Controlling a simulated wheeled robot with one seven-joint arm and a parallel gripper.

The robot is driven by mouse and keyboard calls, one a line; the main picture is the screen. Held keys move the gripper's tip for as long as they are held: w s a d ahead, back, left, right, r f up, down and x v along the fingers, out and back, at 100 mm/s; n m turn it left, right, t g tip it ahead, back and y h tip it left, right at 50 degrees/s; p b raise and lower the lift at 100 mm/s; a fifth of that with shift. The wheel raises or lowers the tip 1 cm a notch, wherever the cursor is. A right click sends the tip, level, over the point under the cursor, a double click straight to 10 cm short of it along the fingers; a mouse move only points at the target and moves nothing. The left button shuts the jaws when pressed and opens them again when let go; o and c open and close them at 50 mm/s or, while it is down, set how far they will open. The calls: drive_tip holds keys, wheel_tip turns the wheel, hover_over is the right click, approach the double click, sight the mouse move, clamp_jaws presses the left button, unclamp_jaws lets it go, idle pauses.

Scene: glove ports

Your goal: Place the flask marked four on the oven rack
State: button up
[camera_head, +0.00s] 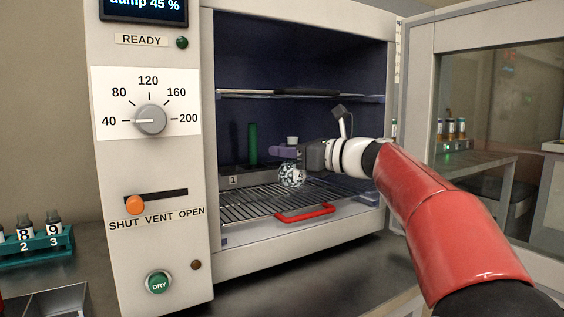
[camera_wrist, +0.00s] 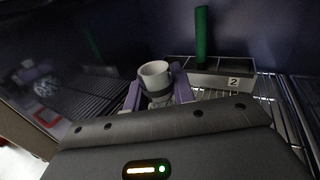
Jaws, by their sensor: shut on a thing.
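My gripper (camera_head: 284,152) is inside the open oven, its purple fingers closed around the neck of a flask. The flask (camera_head: 292,175) has a round, clear, patterned body below the fingers and a pale rim above them; the rim (camera_wrist: 155,69) also shows between the fingers (camera_wrist: 156,90) in the wrist view. The flask looks upright, and no number on it is readable. The oven rack (camera_head: 243,207) is a wire shelf with a red front handle (camera_head: 305,213). The flask is over the rack; I cannot tell if its base touches the wires.
A grey holder with labels 1 (camera_head: 233,180) and 2 (camera_wrist: 233,82) stands at the rack's back, with a green upright piece (camera_head: 253,144). A higher shelf (camera_head: 300,96) is above my gripper. The oven door (camera_head: 422,90) stands open right. The rack's front left is clear.

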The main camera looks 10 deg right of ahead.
drive_tip(key=shift+w+a, duration=0.2)
drive_tip(key=shift+w, duration=0.3)
drive_tip(key=shift+w+f+b, duration=0.15)
drive_tip(key=shift+f+b, duration=0.05)
drive_tip(key=shift+f, duration=0.7)
drive_tip(key=shift+w+f+b, duration=0.15)
drive_tip(key=shift+f+b, duration=0.05)
drive_tip(key=shift+f, duration=0.65)
drive_tip(key=o, duration=1)
drive_tip(key=v, duration=1.2)
drive_tip(key=shift+a+b, duration=0.1)
drive_tip(key=shift+b, duration=0.3)
